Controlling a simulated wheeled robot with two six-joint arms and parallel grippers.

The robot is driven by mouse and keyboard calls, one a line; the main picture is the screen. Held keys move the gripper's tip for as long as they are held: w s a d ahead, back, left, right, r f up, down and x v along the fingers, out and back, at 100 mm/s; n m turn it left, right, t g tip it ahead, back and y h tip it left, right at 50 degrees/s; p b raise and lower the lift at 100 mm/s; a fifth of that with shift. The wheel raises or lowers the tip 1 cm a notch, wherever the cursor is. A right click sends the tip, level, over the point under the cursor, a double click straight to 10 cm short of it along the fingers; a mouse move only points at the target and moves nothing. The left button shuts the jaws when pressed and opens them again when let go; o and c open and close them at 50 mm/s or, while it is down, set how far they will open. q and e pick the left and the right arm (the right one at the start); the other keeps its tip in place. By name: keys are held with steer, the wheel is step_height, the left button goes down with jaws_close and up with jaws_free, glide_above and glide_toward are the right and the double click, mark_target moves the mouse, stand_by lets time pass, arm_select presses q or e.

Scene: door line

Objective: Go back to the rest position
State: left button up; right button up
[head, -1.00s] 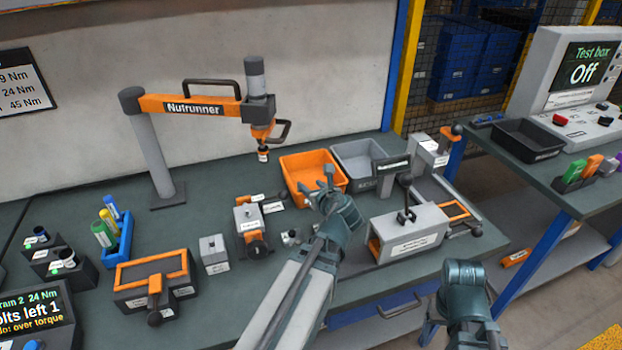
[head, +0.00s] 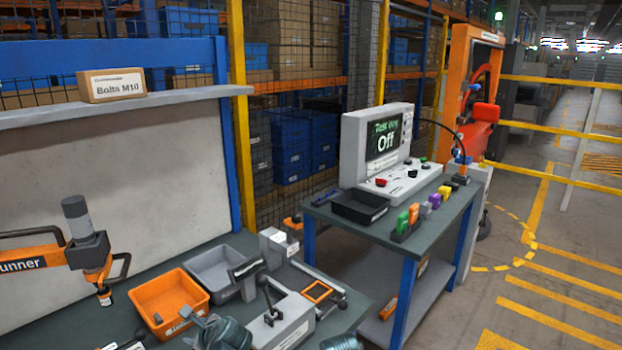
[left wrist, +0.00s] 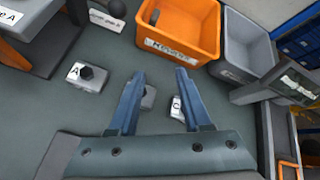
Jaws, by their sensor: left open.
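My left gripper (head: 198,326) shows at the bottom of the head view, just in front of the orange bin. In the left wrist view its two blue fingers (left wrist: 160,74) stand apart with nothing held between them, above the green bench top. Small grey blocks lie beneath and beside the fingers, one marked A (left wrist: 88,76) and one marked C (left wrist: 178,108), partly hidden by a finger. A teal part of my right arm (head: 342,342) shows at the bottom edge of the head view. My right gripper is out of view.
The orange bin (head: 180,318) and grey bin (head: 232,256) stand near the left gripper. A grey fixture (head: 283,322) is to its right. The orange nutrunner (head: 38,262) hangs at left. A second table (head: 425,236) carries the test box (head: 372,147).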

arm_select(q)
steer(key=s+d+f+n+g+h+p, duration=0.1)
steer(key=s+d+n, duration=0.1)
steer(key=d, duration=0.3)
steer(key=s+d+f+n+g+h+p, duration=0.1)
steer(key=s+d+n+h, duration=0.1)
steer(key=d+n, duration=0.2)
steer(key=s+d+f+n+g+h+p, duration=0.1)
steer(key=s+d+n, duration=0.1)
steer(key=d+n, duration=0.2)
steer(key=shift+s+d+f+g, duration=0.1)
steer(key=shift+d+g, duration=0.1)
steer(key=shift+d, duration=0.25)
steer(key=shift+s+d+f+g, duration=0.1)
steer(key=shift+d+g, duration=0.1)
steer(key=shift+d, duration=0.2)
steer(key=s+d+n+g+h+p, duration=0.2)
steer(key=s+d+n+g+h, duration=0.1)
steer(key=s+d+n, duration=0.3)
steer(key=s+d, duration=0.2)
steer(key=d, duration=0.2)
steer(key=shift+d, duration=0.25)
